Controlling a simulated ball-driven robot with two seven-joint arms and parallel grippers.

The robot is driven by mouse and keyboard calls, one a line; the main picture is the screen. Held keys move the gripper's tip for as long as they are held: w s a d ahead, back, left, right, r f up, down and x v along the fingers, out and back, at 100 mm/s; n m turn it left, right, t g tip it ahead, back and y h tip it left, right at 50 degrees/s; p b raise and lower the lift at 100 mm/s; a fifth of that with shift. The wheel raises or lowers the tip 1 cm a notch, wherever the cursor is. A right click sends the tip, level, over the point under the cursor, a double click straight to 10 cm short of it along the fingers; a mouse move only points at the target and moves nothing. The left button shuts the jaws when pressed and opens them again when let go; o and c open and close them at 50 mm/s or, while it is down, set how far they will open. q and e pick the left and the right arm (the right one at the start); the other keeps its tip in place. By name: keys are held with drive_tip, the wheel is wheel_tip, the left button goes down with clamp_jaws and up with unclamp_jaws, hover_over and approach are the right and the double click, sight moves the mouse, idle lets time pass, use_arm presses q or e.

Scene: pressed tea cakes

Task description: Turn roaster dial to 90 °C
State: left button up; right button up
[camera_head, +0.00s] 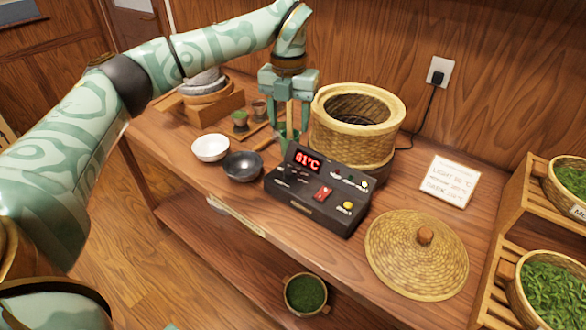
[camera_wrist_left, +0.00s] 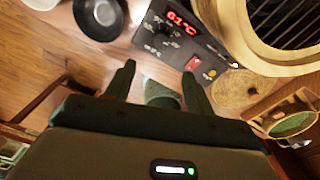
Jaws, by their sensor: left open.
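The roaster's dark control box (camera_head: 290,205) stands on the counter in front of the woven roaster basket (camera_head: 350,150). Its red display (camera_head: 307,160) reads 61 °C, and it reads the same in the wrist view (camera_wrist_left: 181,23). The panel (camera_wrist_left: 163,52) carries small dark controls, a red switch (camera_head: 323,193) and yellow buttons; I cannot tell for sure which control is the dial. My left gripper (camera_head: 292,122) points down behind the box, left of the basket, with its fingers apart and nothing held. In the wrist view its fingers (camera_wrist_left: 160,80) show below the panel. My right gripper is not in view.
White (camera_head: 211,148) and black (camera_head: 243,166) bowls stand left of the box. A woven lid (camera_head: 416,258) and a card (camera_head: 449,183) lie to the right. Racks with leaf baskets (camera_head: 555,295) stand at far right.

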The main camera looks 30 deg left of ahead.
sight(290, 170)
use_arm(q)
wheel_tip(290, 170, down, 14)
drive_tip(key=b, duration=0.4)
drive_tip(key=shift+w+f, duration=0.1)
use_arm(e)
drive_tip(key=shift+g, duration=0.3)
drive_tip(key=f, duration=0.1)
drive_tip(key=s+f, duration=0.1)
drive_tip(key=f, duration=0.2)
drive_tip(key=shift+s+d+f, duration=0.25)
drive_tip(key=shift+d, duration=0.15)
use_arm(q)
drive_tip(key=shift+c, duration=0.3)
drive_tip(key=c, duration=0.9)
